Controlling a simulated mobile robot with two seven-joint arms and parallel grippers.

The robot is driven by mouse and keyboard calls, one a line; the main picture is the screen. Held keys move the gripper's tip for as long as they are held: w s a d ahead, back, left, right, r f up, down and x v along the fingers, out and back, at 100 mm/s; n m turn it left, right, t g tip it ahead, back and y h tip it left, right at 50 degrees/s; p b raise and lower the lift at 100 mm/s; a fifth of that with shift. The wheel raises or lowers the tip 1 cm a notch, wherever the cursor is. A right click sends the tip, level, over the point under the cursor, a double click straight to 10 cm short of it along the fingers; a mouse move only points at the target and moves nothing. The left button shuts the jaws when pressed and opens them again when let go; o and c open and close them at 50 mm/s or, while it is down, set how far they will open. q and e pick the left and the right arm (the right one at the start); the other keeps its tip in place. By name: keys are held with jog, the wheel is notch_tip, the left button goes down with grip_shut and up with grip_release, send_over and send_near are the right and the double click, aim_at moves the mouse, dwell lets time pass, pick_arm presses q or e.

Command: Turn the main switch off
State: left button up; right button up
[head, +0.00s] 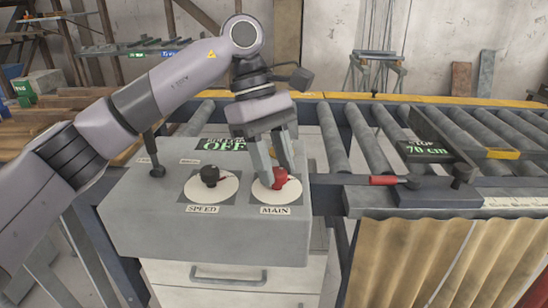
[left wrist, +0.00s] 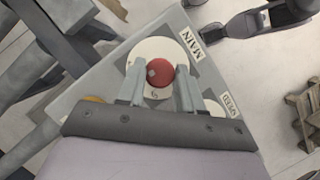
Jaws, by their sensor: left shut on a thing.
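The red main switch knob (head: 279,178) sits on a round cream dial above the MAIN label (head: 275,210) on the grey control box (head: 215,234). My left gripper (head: 277,176) reaches down from above with its fingers shut on the red knob. In the left wrist view the red knob (left wrist: 160,72) shows between the two fingers of the gripper (left wrist: 159,80). The fingers hide part of the dial. A green display reading OFF (head: 224,144) is at the back of the box, its upper line partly hidden. My right gripper is not in view.
The black SPEED knob (head: 210,175) is left of the main switch, and a black lever (head: 156,160) stands at the box's left. To the right are a red-handled lever (head: 390,180), a 70 cm stop display (head: 427,149) and a roller conveyor (head: 350,140).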

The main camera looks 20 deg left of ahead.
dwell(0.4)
pick_arm(q)
jog(key=o, duration=1)
jog(key=shift+r, duration=0.1)
jog(key=v, duration=0.7)
